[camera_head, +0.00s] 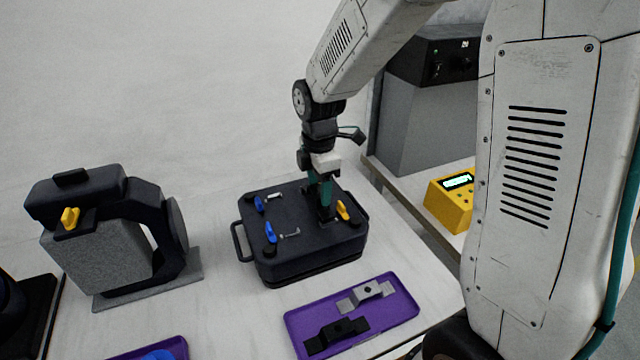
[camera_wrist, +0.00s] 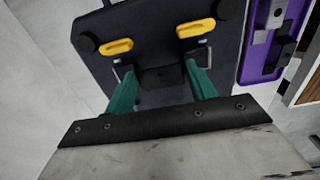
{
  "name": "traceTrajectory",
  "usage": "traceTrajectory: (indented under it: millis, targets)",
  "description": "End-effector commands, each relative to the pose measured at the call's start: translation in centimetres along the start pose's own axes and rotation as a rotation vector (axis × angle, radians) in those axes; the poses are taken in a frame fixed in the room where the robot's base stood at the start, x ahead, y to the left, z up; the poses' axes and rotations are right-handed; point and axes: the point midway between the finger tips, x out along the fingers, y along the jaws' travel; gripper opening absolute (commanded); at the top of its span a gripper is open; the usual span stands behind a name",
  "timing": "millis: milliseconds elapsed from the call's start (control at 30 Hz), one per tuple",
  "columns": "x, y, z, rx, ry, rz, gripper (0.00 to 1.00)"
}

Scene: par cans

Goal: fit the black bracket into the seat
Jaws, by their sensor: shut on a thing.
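My gripper (camera_head: 325,210) points down at the right part of the black case (camera_head: 310,262). In the wrist view its two green fingers (camera_wrist: 160,88) are shut on a dark piece, the black bracket (camera_wrist: 160,76), low over the case lid between two yellow levers (camera_wrist: 195,28). The bracket blends with the dark lid, so I cannot tell whether it is fully down in the seat. The seat under it is mostly hidden. In the head view the fingers hide most of the bracket.
A purple tray (camera_head: 408,313) at the front holds a grey bracket (camera_head: 365,295) and another black bracket (camera_head: 337,335). Blue levers (camera_head: 270,232) sit on the case's left part. A grey and black machine (camera_head: 85,265) stands left. A yellow box (camera_head: 450,205) is at right.

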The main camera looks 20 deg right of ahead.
Motion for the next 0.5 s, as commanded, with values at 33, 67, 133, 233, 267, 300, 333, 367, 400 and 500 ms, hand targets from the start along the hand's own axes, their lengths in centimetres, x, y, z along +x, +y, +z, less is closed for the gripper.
traceTrajectory:
  millis: [33, 67, 133, 233, 267, 300, 333, 367, 400, 500]
  targets:
    - [0.12, 0.00, 0.00, 0.000, 0.000, -0.001, 0.29]
    - [0.18, 0.00, 0.00, 0.000, 0.000, -0.001, 0.29]
    - [0.32, 0.01, 0.00, 0.000, 0.000, 0.000, 0.29]
    - [0.52, 0.02, 0.00, 0.000, 0.000, 0.000, 0.29]
    - [0.58, 0.02, 0.00, 0.000, 0.000, 0.000, 0.29]
    - [0.66, 0.02, 0.00, 0.000, 0.000, 0.001, 0.29]
    - [0.72, 0.03, 0.00, 0.000, 0.000, 0.001, 0.29]
    - [0.77, 0.03, 0.00, 0.000, 0.000, 0.001, 0.29]
    - [0.85, 0.02, 0.00, 0.000, 0.000, 0.001, 0.29]
    - [1.04, 0.02, 0.00, 0.000, 0.000, 0.000, 0.29]
